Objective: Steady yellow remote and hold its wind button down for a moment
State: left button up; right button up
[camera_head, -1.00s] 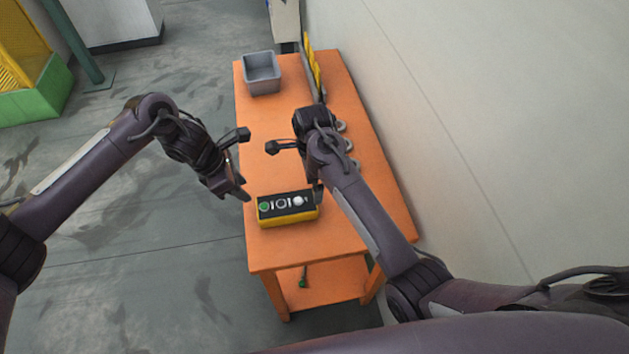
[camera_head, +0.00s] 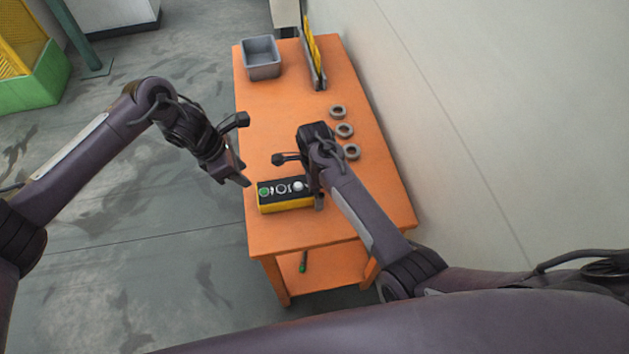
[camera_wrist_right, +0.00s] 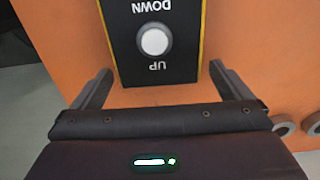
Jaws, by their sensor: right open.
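The yellow remote (camera_head: 288,207) lies on the orange table's near left part. Its black top carries a green button (camera_head: 264,191), a round middle control and a white knob (camera_head: 298,186). In the right wrist view the remote's end (camera_wrist_right: 155,70) sits between my right gripper's (camera_wrist_right: 160,72) spread fingers, with the white knob (camera_wrist_right: 154,41) between the labels UP and DOWN. The right gripper is open. My left gripper (camera_head: 242,177) is beside the remote's left end, above the table's left edge; its finger gap does not show clearly. No wind label is readable.
Several grey rings (camera_head: 344,130) lie on the orange table (camera_head: 280,115) right of my right arm. A grey bin (camera_head: 262,70) and a rack with yellow pieces (camera_head: 315,60) stand at the far end. A wall runs along the right.

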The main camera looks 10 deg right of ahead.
jog(key=shift+c, duration=0.2)
jog(key=c, duration=1.2)
pick_arm(q)
grip_shut()
pick_arm(e)
jog(key=shift+c, duration=0.3)
dwell(0.4)
